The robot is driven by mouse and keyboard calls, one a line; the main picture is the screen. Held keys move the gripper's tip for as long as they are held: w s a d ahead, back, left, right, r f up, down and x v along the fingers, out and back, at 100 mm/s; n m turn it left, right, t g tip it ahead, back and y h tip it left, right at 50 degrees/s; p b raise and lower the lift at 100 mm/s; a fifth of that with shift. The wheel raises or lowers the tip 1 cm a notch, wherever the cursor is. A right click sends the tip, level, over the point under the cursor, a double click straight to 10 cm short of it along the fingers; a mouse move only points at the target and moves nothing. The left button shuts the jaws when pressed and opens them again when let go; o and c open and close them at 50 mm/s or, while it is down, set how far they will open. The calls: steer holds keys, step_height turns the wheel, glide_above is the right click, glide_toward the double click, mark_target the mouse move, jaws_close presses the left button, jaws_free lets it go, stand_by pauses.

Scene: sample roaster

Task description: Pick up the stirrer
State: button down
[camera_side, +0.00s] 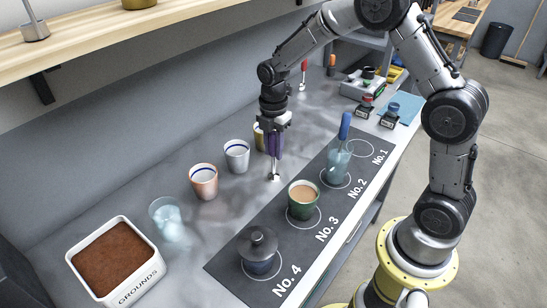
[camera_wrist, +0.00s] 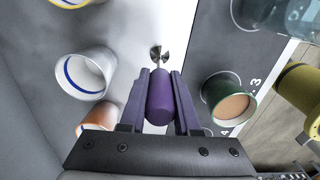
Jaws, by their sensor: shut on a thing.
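The stirrer has a purple handle (camera_wrist: 160,98) and a small finned metal head (camera_wrist: 160,55). My gripper (camera_wrist: 160,90) is shut on the handle, with one finger on each side of it. In the side view my gripper (camera_side: 274,140) points down and the metal head (camera_side: 274,177) hangs below it, by the left edge of the dark mat. Whether the head touches the counter or is just above it I cannot tell. The fingers hide part of the handle in the side view.
The dark mat (camera_side: 226,264) holds a lidded jar (camera_side: 260,250), a green cup (camera_side: 303,199) and a glass (camera_side: 337,165) with a blue-handled tool. White (camera_side: 237,157) and copper (camera_side: 204,183) cups, a clear glass (camera_side: 168,221) and a grounds bin (camera_side: 140,288) stand left.

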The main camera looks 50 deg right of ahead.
mark_target(273, 132)
steer(key=shift+r, duration=0.4)
step_height(273, 132, up, 2)
steer(key=shift+w+r, duration=0.1)
steer(key=shift+r, duration=0.05)
steer(key=s+a+r, duration=0.1)
steer(key=s+r, duration=0.9)
steer(key=s, duration=0.4)
steer(key=shift+a, duration=0.15)
steer(key=a, duration=0.4)
steer(key=shift+w, duration=0.2)
steer(key=shift+f, duration=0.15)
